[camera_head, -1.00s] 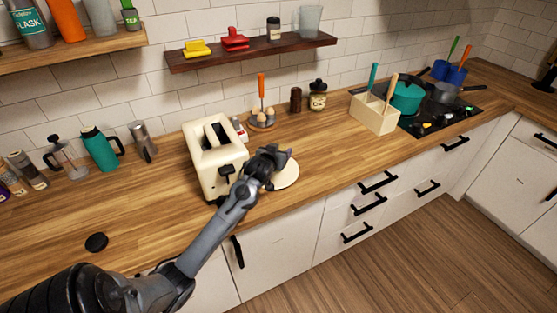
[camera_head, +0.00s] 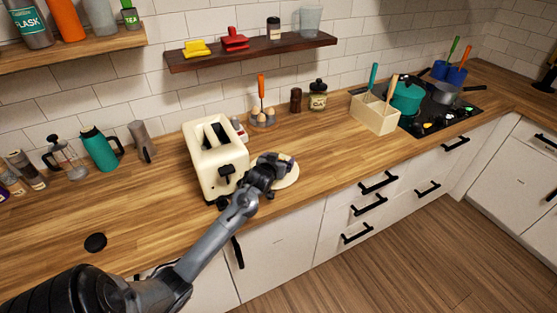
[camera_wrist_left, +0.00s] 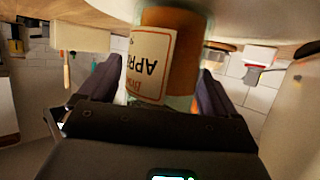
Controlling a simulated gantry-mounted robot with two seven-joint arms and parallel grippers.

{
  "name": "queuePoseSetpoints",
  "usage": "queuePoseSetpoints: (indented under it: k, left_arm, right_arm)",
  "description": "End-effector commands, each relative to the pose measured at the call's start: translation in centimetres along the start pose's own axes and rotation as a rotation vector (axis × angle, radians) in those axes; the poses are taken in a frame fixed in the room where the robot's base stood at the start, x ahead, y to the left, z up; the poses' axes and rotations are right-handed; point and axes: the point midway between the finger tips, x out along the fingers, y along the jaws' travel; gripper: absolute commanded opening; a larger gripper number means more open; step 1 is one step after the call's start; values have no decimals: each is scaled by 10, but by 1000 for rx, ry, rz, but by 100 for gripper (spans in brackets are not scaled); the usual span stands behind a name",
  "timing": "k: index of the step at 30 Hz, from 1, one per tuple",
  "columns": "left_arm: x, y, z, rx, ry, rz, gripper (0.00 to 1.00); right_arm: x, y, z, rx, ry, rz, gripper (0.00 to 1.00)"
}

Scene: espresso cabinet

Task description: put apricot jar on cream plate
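The cream plate (camera_head: 287,175) lies on the counter just right of the toaster, partly hidden by my left gripper (camera_head: 272,168). In the left wrist view, which is upside down, the apricot jar (camera_wrist_left: 184,55) is orange with a pale label. It is between the two fingers of my left gripper (camera_wrist_left: 160,92), which appear closed against its sides. The cream plate also shows there (camera_wrist_left: 255,18), at the jar's base. I cannot tell whether the jar touches it. In the head view the jar is hidden by the gripper. My right gripper is not in view.
A cream toaster (camera_head: 213,158) stands close to the left of my gripper. A wooden utensil box (camera_head: 375,112) is at right. The counter right of the plate is clear.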

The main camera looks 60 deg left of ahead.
Motion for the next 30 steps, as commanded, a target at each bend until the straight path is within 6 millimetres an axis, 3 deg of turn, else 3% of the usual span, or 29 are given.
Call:
queuePoseSetpoints:
  k: [11, 24, 30]
  left_arm:
    - [-10, 0, -3, 0, 0, 0, 91]
    - [-86, 0, -4, 0, 0, 2, 91]
    - [-111, 0, -4, 0, 0, 0, 91]
  right_arm:
    - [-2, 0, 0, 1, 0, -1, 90]
    - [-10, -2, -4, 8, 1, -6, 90]
    - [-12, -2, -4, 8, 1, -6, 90]
